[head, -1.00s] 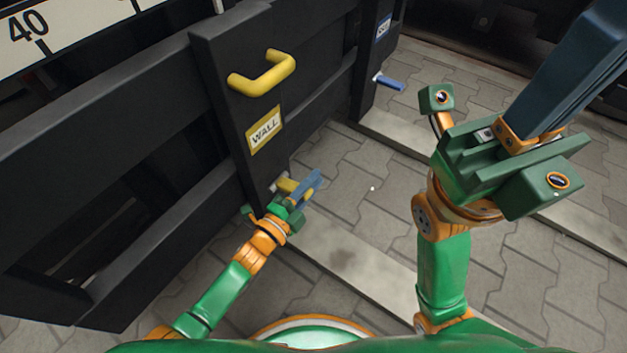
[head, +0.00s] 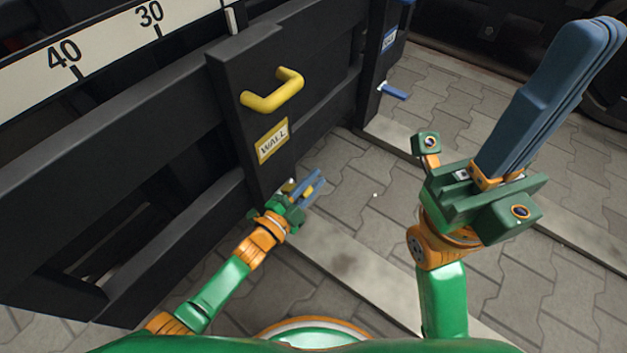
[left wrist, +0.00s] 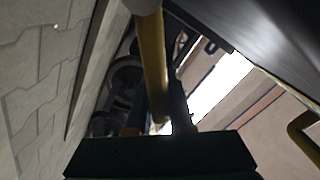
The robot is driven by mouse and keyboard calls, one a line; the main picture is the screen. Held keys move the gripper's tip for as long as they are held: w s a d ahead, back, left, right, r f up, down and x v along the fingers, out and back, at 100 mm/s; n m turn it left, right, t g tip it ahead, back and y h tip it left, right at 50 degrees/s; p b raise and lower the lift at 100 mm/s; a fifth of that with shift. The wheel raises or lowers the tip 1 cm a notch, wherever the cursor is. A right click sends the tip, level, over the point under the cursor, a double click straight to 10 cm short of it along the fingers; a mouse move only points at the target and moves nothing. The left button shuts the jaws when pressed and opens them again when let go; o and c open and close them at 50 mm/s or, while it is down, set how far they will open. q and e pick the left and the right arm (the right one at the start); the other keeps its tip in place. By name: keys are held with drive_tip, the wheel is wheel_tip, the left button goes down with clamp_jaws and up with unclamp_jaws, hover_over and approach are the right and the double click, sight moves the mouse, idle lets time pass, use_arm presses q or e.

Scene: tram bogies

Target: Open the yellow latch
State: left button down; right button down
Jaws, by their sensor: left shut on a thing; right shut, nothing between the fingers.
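The yellow latch (head: 288,187) sits at the low end of the dark upright post, mostly hidden by my left gripper. My left gripper (head: 318,178), with blue fingers, is shut on it beside the post. In the left wrist view the latch is a yellow bar (left wrist: 152,60) running down towards the fingers, its upper end in a pale fitting. How far the latch is turned I cannot tell. My right gripper (head: 606,35) is shut and empty, raised at the right with its long blue-grey fingers pointing up, away from the latch.
A yellow handle (head: 272,92) and a yellow WALL label (head: 273,140) are on the post (head: 235,85) above the latch. A blue lever (head: 393,91) is on a farther post. Dark rails and a numbered scale (head: 110,45) lie left. Paving (head: 350,215) right of the post is open.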

use_arm(q)
drive_tip(key=c, duration=0.8)
unclamp_jaws()
